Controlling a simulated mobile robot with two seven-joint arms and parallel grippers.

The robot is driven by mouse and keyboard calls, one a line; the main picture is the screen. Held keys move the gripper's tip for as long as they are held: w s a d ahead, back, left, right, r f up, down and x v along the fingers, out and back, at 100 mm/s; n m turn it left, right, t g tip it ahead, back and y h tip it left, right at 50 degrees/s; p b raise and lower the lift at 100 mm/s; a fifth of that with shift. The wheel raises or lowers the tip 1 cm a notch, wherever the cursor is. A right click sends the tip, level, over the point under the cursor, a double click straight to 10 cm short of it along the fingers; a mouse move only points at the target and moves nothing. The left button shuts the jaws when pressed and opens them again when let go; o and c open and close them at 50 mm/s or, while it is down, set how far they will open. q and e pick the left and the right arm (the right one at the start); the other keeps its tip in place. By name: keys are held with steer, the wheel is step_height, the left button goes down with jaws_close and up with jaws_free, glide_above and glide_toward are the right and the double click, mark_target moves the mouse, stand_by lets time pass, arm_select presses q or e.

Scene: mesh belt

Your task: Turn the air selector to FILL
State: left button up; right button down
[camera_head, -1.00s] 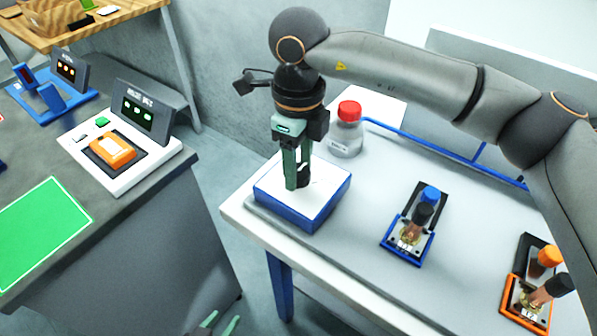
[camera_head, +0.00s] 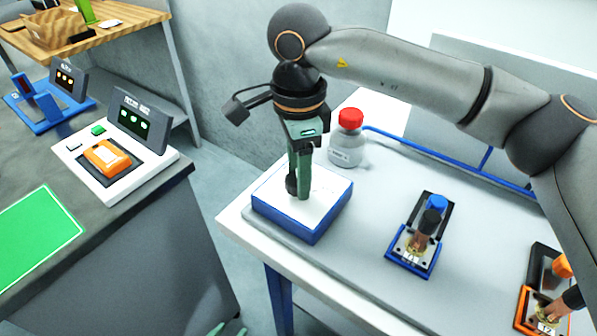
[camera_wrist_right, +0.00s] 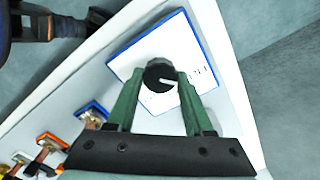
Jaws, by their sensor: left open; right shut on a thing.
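The air selector is a white-topped box with blue sides (camera_head: 287,217) at the left end of the white table. Its round black knob (camera_wrist_right: 158,74) carries a white pointer line, which in the right wrist view points toward the right. Dark lettering (camera_wrist_right: 196,73) on the plate is partly hidden and not clearly readable. My right gripper (camera_head: 297,187) points down at the box with its green fingers shut on the knob. Only the green fingertips of my left gripper (camera_head: 229,329) show at the bottom edge of the head view. They are apart and empty, away from the selector.
A red-capped bottle (camera_head: 348,142) stands behind the selector. A blue-framed holder (camera_head: 412,262) and an orange-framed holder (camera_head: 541,318) sit to the right. The left bench holds a white device with an orange part (camera_head: 108,157) and a green mat (camera_head: 40,228). A floor gap separates bench and table.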

steer(key=shift+r+n, duration=0.1)
steer(key=shift+n, duration=0.2)
steer(key=shift+c, duration=1.4)
jaws_free()
step_height(320, 180, up, 12)
steer(key=shift+r+p, duration=0.2)
steer(key=shift+p, duration=0.2)
